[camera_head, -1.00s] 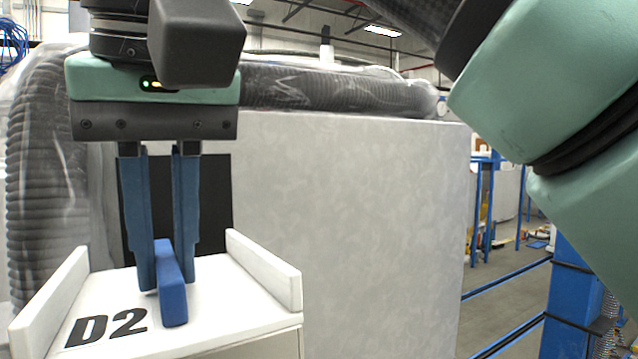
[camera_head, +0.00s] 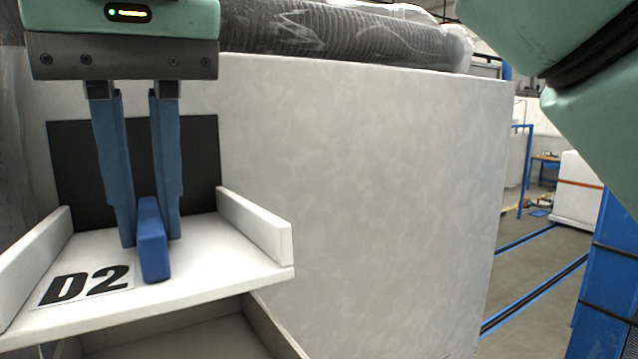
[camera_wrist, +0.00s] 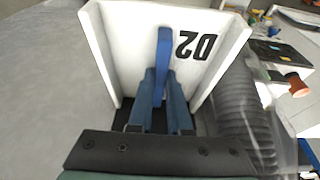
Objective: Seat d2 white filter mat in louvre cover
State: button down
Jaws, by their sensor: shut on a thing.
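A white tray-like part (camera_head: 212,272) with two raised side walls carries a black D2 label and an upright blue grip bar (camera_head: 154,258). I cannot tell for sure whether it is the louvre cover. My gripper (camera_head: 146,236) points down from above and its long blue fingers are shut on the blue bar, one on each side. In the wrist view the bar (camera_wrist: 164,48) rises from between the fingertips (camera_wrist: 160,78), with D2 upside down beside it. The tray lies flat before a black square (camera_head: 80,165) on the cabinet face. I cannot make out a separate white filter mat.
A large pale grey cabinet (camera_head: 360,170) stands behind and to the right. An open box-like recess (camera_head: 190,338) shows below the tray. A wrapped ribbed hose (camera_head: 345,38) runs along the cabinet top. Blue posts (camera_head: 605,275) and floor rails stand at the right.

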jog(key=shift+s+d+f, duration=0.1)
jog(key=shift+s+f, duration=0.1)
jog(key=shift+f, duration=0.45)
jog(key=shift+x, duration=1)
jog(key=shift+s+d+f, duration=0.1)
jog(key=shift+s+f, duration=0.05)
jog(key=shift+f, duration=0.5)
jog(key=shift+s+d+f, duration=0.1)
jog(key=shift+s+f, duration=0.05)
jog(key=shift+f, duration=0.55)
jog(key=shift+s+d, duration=0.1)
jog(key=shift+s, duration=0.05)
jog(key=shift+s+d+f+b, duration=0.1)
jog(key=shift+f+b, duration=1.1)
jog(key=shift+f, duration=0.3)
jog(key=c, duration=0.8)
grip_release()
